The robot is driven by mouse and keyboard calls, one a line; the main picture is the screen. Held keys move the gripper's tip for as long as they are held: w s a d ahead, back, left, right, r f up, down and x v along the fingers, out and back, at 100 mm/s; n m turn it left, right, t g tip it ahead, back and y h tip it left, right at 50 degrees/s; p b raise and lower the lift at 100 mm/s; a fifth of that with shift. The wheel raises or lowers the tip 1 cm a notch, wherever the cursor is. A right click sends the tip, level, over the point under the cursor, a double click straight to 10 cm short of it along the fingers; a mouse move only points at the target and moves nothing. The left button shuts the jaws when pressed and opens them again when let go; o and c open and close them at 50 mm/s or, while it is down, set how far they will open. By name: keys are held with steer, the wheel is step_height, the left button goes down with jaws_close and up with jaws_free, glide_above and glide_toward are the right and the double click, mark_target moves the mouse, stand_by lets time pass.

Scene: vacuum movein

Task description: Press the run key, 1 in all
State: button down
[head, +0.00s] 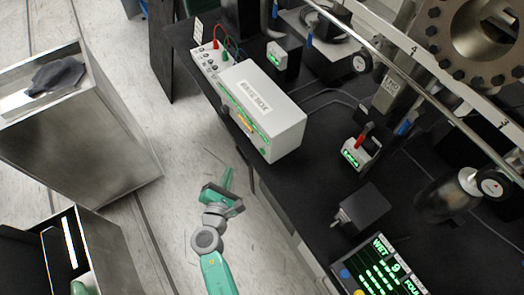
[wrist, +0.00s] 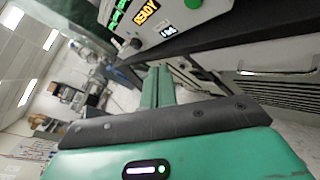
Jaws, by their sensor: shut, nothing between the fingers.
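A white box labelled "BAKE BOX" (head: 270,98) sits on the black bench. Its front has green displays, a yellow one and a round green button (head: 263,151) near its lower right end. In the wrist view the yellow display (wrist: 146,12) reads "READY", and the green button (wrist: 193,4) is cut by the top edge. A small lit label (wrist: 168,31) sits below the display. I cannot read which control is the run key. My gripper (head: 228,170) is shut and empty, in front of the box and apart from it. Its green fingers (wrist: 158,72) point towards the bench side.
The black bench edge (head: 262,185) lies just right of my gripper. A black screen (head: 383,268) and a dark small box (head: 362,207) stand further right. A metal cabinet (head: 85,130) stands left; floor between is clear.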

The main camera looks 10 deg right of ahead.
steer(key=shift+w+d+b, duration=0.2)
steer(key=shift+w+d, duration=0.45)
steer(key=shift+d, duration=0.65)
steer(key=shift+w+d+b, duration=0.15)
steer(key=shift+w+d, duration=0.55)
steer(key=shift+d, duration=0.6)
steer(key=shift+w+d+b, duration=0.2)
steer(key=shift+w+d, duration=0.45)
steer(key=shift+d, duration=0.65)
steer(key=shift+d, duration=0.1)
steer(key=shift+w+d, duration=0.2)
steer(key=shift+d, duration=0.1)
steer(key=shift+w+d, duration=0.15)
steer(key=shift+d, duration=0.2)
steer(key=shift+s+a, duration=0.35)
steer(key=shift+a, duration=0.35)
steer(key=a, duration=0.1)
steer(key=s+a, duration=0.1)
steer(key=a, duration=0.1)
steer(key=s+a, duration=0.1)
steer(key=shift+s+a, duration=0.15)
steer(key=shift+a, duration=0.1)
